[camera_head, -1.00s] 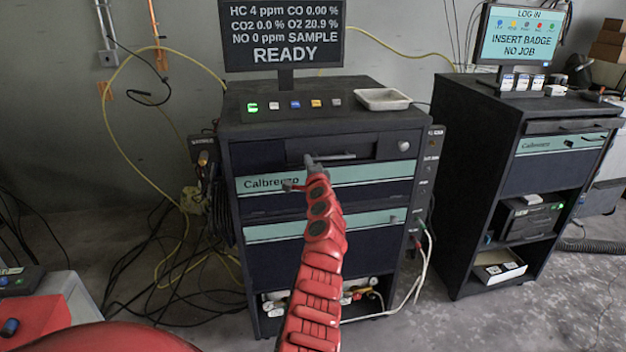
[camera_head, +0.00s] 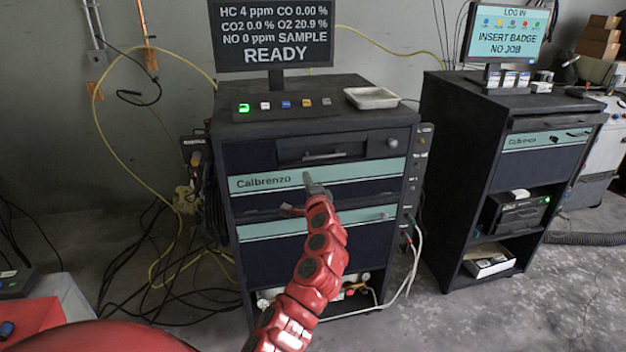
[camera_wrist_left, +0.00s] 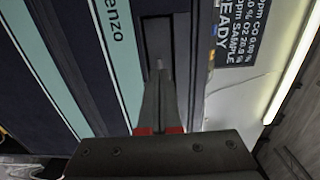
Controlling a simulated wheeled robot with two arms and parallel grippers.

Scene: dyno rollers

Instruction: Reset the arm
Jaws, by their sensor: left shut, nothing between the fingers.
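My left arm, red and segmented, rises from the bottom of the head view. Its left gripper (camera_head: 312,184) is shut and empty in front of the teal band of the Calbrenzo cabinet (camera_head: 330,248). The grey fingers also show in the left wrist view (camera_wrist_left: 158,80), closed together, with the cabinet's recessed drawer panel behind them. I cannot tell the exact gap between the fingertips and the cabinet front. My right gripper is in neither view.
A monitor (camera_head: 272,36) reading READY stands on the cabinet, with a row of buttons and a white tray (camera_head: 371,97). A second cabinet (camera_head: 462,160) with a log-in screen (camera_head: 505,35) stands to the right. Cables and hoses lie on the floor at left.

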